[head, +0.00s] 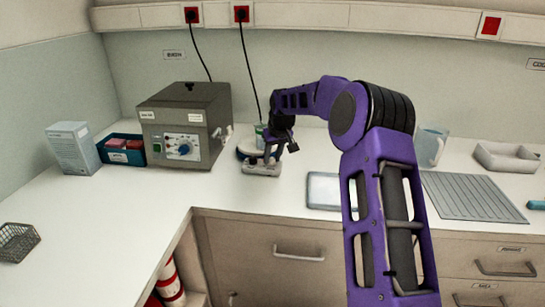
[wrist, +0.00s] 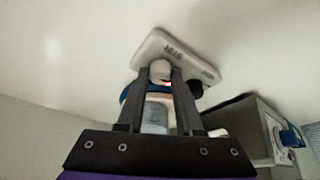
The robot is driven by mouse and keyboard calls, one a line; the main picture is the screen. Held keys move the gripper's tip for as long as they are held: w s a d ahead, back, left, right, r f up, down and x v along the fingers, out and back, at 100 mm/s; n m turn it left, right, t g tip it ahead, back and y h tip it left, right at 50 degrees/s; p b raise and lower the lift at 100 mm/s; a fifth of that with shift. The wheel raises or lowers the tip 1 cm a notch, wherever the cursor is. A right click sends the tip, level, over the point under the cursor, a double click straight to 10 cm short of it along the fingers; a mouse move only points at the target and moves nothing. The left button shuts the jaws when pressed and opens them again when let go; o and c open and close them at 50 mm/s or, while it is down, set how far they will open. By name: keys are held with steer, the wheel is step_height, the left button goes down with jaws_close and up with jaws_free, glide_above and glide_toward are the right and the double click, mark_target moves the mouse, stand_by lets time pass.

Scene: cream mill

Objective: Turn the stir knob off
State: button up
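The small white stirrer (head: 260,169) stands on the counter in the middle of the head view, partly hidden by my gripper. In the wrist view its white body (wrist: 168,45) appears tilted, with blurred dark lettering. A pale knob (wrist: 160,70), likely the stir knob, shows beside one label. A dark second knob (wrist: 195,88) is to its right. My gripper (wrist: 163,74) has one finger on each side of the pale knob; it also shows in the head view (head: 270,155). The knob fills the gap; whether the fingers press on it is unclear.
A grey bath unit (head: 184,126) with a blue knob stands left of the stirrer. A clear vessel (wrist: 156,116) shows behind my fingers. A flat tray (head: 324,190) lies to the right, beside a ribbed drainer (head: 470,196). The counter's front left is clear except for a wire basket (head: 17,242).

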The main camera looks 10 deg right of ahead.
jaws_close()
steer(key=shift+r, duration=0.1)
steer(key=shift+d+r+n+y+p, duration=0.15)
steer(key=shift+n+y+p, duration=0.15)
steer(key=shift+n+p, duration=0.45)
steer(key=shift+f+n+p, duration=0.2)
steer(key=shift+n+p, duration=0.5)
steer(key=shift+n, duration=0.05)
steer(key=shift+y, duration=0.3)
steer(key=o, duration=0.5)
jaws_free()
steer(key=shift+o, duration=0.2)
